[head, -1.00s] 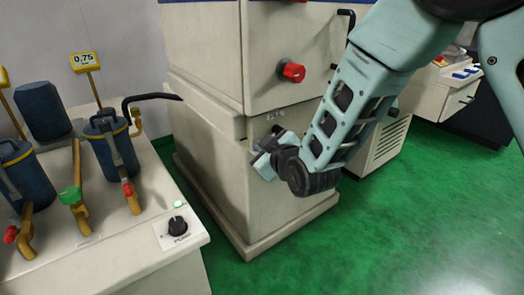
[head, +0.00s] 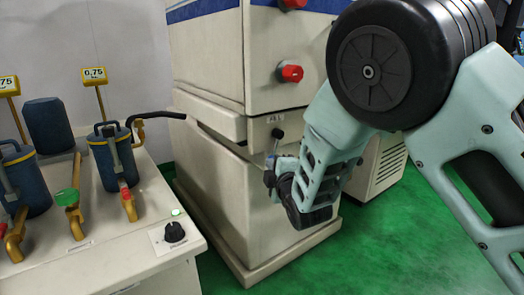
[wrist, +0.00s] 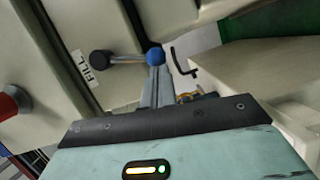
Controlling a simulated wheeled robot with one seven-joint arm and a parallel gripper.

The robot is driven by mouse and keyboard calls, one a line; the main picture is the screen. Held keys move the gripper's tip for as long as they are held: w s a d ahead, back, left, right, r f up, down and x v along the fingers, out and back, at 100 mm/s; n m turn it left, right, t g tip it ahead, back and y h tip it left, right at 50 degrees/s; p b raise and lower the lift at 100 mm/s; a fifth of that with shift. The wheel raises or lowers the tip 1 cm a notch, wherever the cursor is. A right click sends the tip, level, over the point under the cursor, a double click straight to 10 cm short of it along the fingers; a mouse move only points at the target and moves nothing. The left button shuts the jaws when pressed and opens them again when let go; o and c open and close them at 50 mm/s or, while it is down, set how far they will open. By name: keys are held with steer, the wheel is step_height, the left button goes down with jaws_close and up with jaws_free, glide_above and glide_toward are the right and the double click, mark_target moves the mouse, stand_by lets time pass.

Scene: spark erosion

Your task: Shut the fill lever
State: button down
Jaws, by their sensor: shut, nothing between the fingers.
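The fill lever (head: 278,134) is on the front of the beige machine, below a small label. Its black knob stands up on a thin stem, and my gripper (head: 270,172) hides its lower end. In the wrist view the lever's black knob (wrist: 100,60) lies beside the FILL label (wrist: 83,68). Its metal stem runs right to a blue rounded piece (wrist: 155,56) at my fingertips. My gripper (wrist: 156,82) is shut with nothing between its fingers. The fingers are at or very near the stem's right end; I cannot tell whether they touch.
Red knobs (head: 289,73) stick out of the machine (head: 205,60) above the lever. At left, a bench (head: 110,235) carries blue canisters (head: 113,160), pipes and a black dial (head: 174,232). A black hose (head: 158,115) reaches toward the machine. Green floor (head: 380,240) is clear at right.

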steer(key=shift+w+d+f+n+t+b, duration=0.3)
steer(key=shift+d+n+b, duration=0.2)
steer(key=shift+n, duration=0.4)
steer(key=shift+w+d+f+n+t+b, duration=0.25)
steer(key=shift+w+d+n+b, duration=0.2)
steer(key=shift+n, duration=0.45)
